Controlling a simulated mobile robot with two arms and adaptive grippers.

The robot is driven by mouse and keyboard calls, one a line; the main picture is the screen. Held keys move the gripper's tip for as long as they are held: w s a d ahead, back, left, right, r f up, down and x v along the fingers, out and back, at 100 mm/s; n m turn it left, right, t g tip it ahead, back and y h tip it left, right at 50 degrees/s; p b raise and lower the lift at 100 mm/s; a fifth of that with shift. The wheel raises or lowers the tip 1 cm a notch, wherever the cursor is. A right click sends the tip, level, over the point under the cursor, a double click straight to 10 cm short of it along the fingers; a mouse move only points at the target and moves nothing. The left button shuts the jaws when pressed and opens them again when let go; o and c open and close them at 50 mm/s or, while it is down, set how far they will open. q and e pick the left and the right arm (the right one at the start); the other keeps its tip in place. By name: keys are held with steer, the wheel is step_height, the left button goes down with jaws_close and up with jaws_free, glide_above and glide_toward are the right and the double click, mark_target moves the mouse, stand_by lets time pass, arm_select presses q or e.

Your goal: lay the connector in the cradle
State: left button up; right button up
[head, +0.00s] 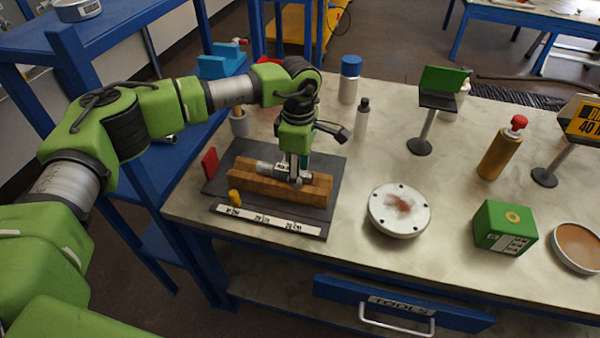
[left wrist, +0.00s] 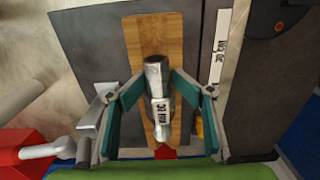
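The connector (head: 267,167), a short grey metal cylinder, lies lengthwise at the wooden cradle (head: 250,188), low between its brown blocks. Whether it rests fully on the wood I cannot tell. In the left wrist view the connector (left wrist: 154,75) shows a white label with dark print, over the cradle (left wrist: 150,35). My left gripper (head: 297,172) points down over the cradle. In the left wrist view the green pads of the left gripper (left wrist: 158,84) meet the connector on both sides. My right gripper is out of view.
The cradle stands on a dark plate (head: 325,180) with a white label strip (head: 265,218) in front. A yellow peg (head: 235,198) and red block (head: 210,163) are close by. A round white flange (head: 399,209) lies right; bottles (head: 361,118) stand behind. Table between flange and green box (head: 504,227) is clear.

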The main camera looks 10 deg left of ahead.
arm_select(q)
step_height(320, 180, up, 12)
steer(key=shift+f, duration=0.15)
steer(key=shift+a+f, duration=0.1)
stand_by(0.5)
